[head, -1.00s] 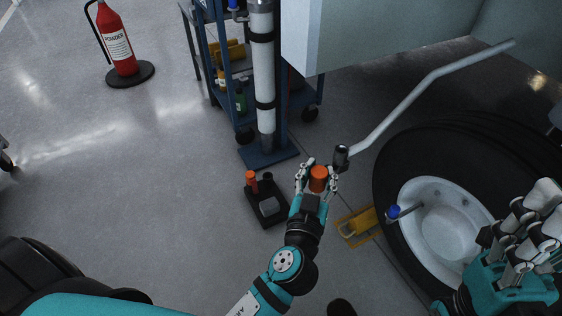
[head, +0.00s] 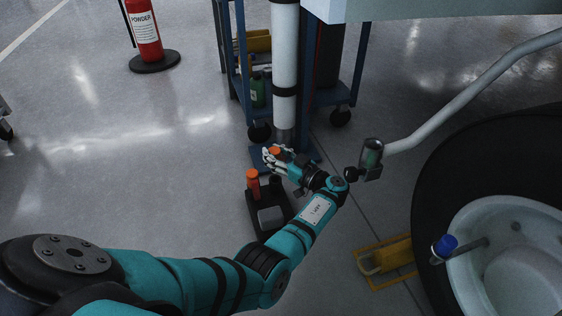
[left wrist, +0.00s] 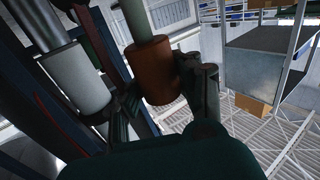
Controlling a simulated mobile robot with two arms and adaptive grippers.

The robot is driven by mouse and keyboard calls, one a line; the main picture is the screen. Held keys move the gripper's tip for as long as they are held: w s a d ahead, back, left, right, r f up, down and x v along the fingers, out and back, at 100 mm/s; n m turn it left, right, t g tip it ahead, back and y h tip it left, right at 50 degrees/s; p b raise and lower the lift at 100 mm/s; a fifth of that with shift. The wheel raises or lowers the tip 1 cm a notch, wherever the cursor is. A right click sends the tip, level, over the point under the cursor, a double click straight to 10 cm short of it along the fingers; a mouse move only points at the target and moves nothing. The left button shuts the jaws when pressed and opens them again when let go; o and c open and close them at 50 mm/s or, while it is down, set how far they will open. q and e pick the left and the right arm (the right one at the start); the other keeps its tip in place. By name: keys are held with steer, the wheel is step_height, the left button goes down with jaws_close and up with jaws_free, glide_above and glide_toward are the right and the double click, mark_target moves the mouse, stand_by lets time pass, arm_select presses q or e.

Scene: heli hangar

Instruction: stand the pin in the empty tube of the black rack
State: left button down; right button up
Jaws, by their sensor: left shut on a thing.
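My left gripper (head: 277,157) is shut on the pin, whose orange end (head: 275,150) shows between the fingers in the head view. In the left wrist view the fingers close around the orange part (left wrist: 152,70), and a grey-green shaft (left wrist: 135,18) extends from it. The black rack (head: 256,215) stands on the floor just nearer than the gripper. Its left tube holds an orange-topped pin (head: 253,180). The dark tube (head: 275,182) beside it shows no orange top; its opening is too small to make out. My right gripper is out of view.
A white post (head: 285,75) on a blue base and a blue cart (head: 342,95) stand just beyond the gripper. A yellow chock (head: 385,258) and a large wheel (head: 445,165) are at right. A fire extinguisher (head: 143,30) stands at back left. Floor on the left is clear.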

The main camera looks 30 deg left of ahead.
arm_select(q)
steer(key=shift+w+f+g, duration=0.2)
steer(key=shift+f+g, duration=0.1)
steer(key=shift+f, duration=0.2)
steer(key=shift+f+b, duration=2)
steer(key=shift+f, duration=0.6)
steer(key=shift+f, duration=0.55)
steer(key=c, duration=1.1)
jaws_free()
steer(key=shift+c, duration=0.2)
steer(key=s+d, duration=0.1)
steer(key=d, duration=1)
steer(key=shift+s, duration=0.35)
steer(key=shift+f, duration=0.1)
